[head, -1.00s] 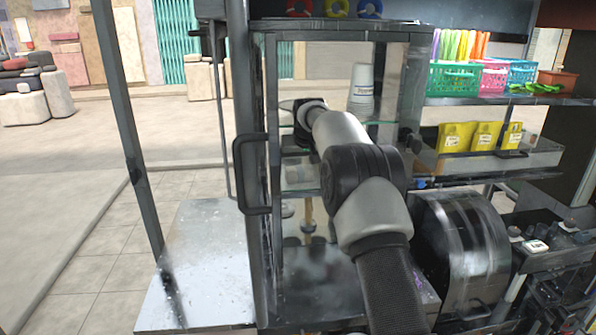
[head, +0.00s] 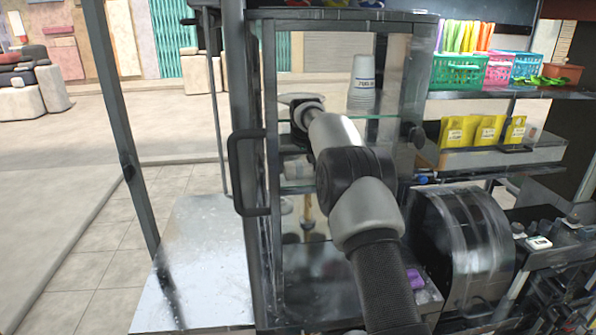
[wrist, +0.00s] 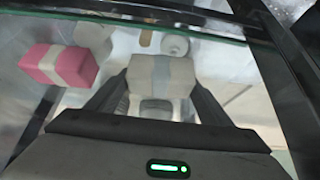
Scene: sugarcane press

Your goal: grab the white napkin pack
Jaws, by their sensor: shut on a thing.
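The white napkin pack (wrist: 160,72), a pale block with a greyish band around it, sits between the two fingers of my gripper (wrist: 160,88) in the wrist view. The fingers are shut on its sides. A pink and white pack (wrist: 60,67) lies to the left, apart from the gripper. In the head view my arm reaches into the glass cabinet (head: 262,110). My fingers and their hold on the pack are not clear there.
A stack of white cups (head: 362,82) stands on a glass shelf near my arm. The dark door handle (head: 245,172) and cabinet frame are close on the left. Yellow packs (head: 487,130) and coloured baskets (head: 457,72) stand to the right. A glass edge (wrist: 130,20) crosses the wrist view.

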